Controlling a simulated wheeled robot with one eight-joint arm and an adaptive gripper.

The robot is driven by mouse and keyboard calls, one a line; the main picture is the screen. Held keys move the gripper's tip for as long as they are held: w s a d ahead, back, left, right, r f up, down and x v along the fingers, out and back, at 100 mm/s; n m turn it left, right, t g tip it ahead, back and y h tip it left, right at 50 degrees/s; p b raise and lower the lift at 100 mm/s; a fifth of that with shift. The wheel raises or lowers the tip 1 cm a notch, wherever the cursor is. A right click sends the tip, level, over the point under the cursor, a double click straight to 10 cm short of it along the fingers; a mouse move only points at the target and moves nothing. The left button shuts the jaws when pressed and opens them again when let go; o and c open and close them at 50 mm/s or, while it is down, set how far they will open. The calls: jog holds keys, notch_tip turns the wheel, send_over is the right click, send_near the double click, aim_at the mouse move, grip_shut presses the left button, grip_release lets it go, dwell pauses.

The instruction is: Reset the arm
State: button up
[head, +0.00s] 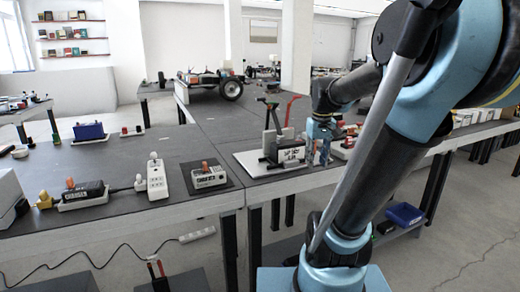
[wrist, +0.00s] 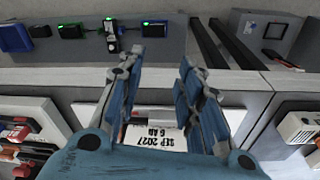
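My arm reaches from the right side of the head view over the long grey table (head: 215,148). My gripper (head: 318,148) is low over that table, just right of a white board (head: 250,162) that carries a dark upright fixture. In the wrist view my gripper (wrist: 158,66) has its two blue fingers apart, with nothing held between the tips. A white label with printed text (wrist: 158,137) shows beyond the fingers, lower in the gap. I cannot tell whether the fingers touch anything.
A boxed unit (head: 209,177), a power strip (head: 157,179) and a black battery (head: 82,195) sit on the near table. A wheeled chassis (head: 212,83) stands farther back. A lower shelf holds a blue box (head: 404,214). Open floor lies at the right.

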jog(key=s+a+f+m, duration=0.1)
jog(key=s+f, duration=1.2)
jog(key=shift+s+f+m+t, duration=0.15)
jog(key=shift+s+m+t, duration=0.25)
jog(key=shift+a, duration=0.1)
jog(key=shift+w+f, duration=0.2)
jog(key=shift+w, duration=0.2)
dwell(0.6)
